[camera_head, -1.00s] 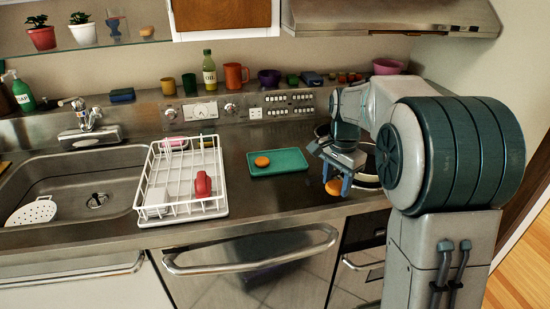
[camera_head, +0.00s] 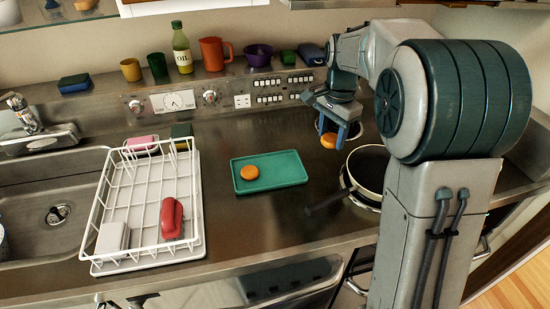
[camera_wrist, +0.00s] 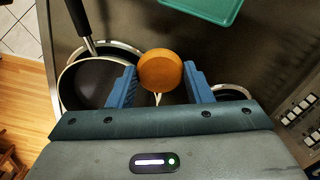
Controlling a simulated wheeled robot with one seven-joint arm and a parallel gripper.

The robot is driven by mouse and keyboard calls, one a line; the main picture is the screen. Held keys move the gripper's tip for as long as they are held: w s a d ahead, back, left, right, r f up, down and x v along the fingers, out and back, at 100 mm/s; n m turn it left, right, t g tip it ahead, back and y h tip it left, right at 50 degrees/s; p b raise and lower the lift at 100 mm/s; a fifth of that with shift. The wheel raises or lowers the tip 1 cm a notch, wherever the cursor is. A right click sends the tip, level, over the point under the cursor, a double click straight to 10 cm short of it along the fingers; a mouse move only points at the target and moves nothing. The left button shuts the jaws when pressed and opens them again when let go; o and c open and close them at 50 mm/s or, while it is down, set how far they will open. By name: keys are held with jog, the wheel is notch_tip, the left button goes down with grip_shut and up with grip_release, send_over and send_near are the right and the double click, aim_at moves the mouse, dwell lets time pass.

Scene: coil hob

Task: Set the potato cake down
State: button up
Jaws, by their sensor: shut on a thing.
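My gripper (camera_head: 332,134) is shut on an orange-brown potato cake (camera_head: 329,140). In the wrist view the round cake (camera_wrist: 160,71) sits between the blue fingers, in the air above the worktop. In the head view it appears just behind and left of a pan (camera_head: 369,171) with a dark inside and a black handle. In the wrist view the pan (camera_wrist: 92,84) lies left of the cake. A second orange cake (camera_head: 249,173) lies on a green tray (camera_head: 285,171) to the left.
A white dish rack (camera_head: 150,262) with a red item (camera_head: 172,218) stands left of the tray, beside the sink (camera_head: 30,205). An oil bottle (camera_head: 181,48), cups and bowls line the back ledge. Bare steel worktop (camera_head: 225,145) surrounds the tray.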

jog(key=p, duration=0.2)
send_over(285, 169)
notch_tip(285, 169, down, 6)
jog(key=shift+f, duration=2.25)
jog(key=shift+f, duration=0.1)
jog(key=shift+f, duration=0.15)
jog(key=o, duration=1)
jog(key=shift+c, duration=0.2)
jog(key=shift+r, duration=0.2)
